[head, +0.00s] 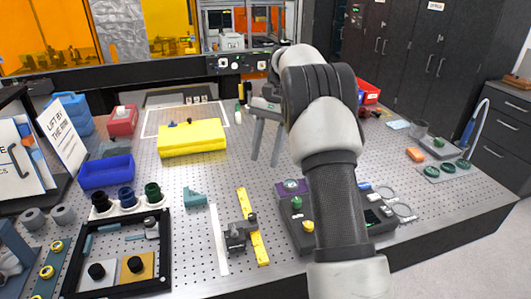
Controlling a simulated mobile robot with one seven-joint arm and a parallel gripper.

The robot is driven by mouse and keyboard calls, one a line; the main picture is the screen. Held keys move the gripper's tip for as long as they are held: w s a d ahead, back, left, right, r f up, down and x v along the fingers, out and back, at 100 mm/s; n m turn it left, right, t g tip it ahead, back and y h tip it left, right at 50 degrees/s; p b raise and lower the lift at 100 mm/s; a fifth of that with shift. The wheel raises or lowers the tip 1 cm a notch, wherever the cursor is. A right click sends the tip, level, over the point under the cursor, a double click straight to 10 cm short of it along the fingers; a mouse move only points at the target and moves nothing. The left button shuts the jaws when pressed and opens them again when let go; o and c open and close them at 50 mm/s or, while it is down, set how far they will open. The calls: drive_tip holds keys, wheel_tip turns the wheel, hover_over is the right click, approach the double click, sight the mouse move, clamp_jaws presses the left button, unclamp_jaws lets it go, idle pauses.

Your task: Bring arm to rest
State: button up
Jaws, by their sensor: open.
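My arm rises from the bottom right of the head view and bends over the perforated metal table (185,242). My gripper (265,143) hangs above the table near its middle, with two grey fingers pointing down. The fingers are apart, and nothing shows between them. The upper part of the gripper is partly hidden behind my arm.
A yellow block (192,138) lies left of my gripper. A blue bin (106,172), a black frame (158,277) and a yellow bar (252,228) are nearer. A dark tray (290,222) is partly behind my arm. Green round parts (434,173) sit at right.

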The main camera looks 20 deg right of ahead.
drive_tip(key=s+a+r+n+t+h, duration=0.1)
drive_tip(key=s+a+r+n+t, duration=0.1)
drive_tip(key=s+r, duration=0.5)
drive_tip(key=s+a+r+n+t+h, duration=0.1)
drive_tip(key=s+a+r+n+t, duration=0.1)
drive_tip(key=s+r, duration=0.5)
drive_tip(key=s+f+n+t, duration=0.2)
drive_tip(key=s, duration=0.6)
drive_tip(key=s+a+f+n+t+h, duration=0.1)
drive_tip(key=s+f+n+t, duration=0.1)
drive_tip(key=s, duration=0.7)
drive_tip(key=shift+f+n+t, duration=0.3)
drive_tip(key=shift+n, duration=0.4)
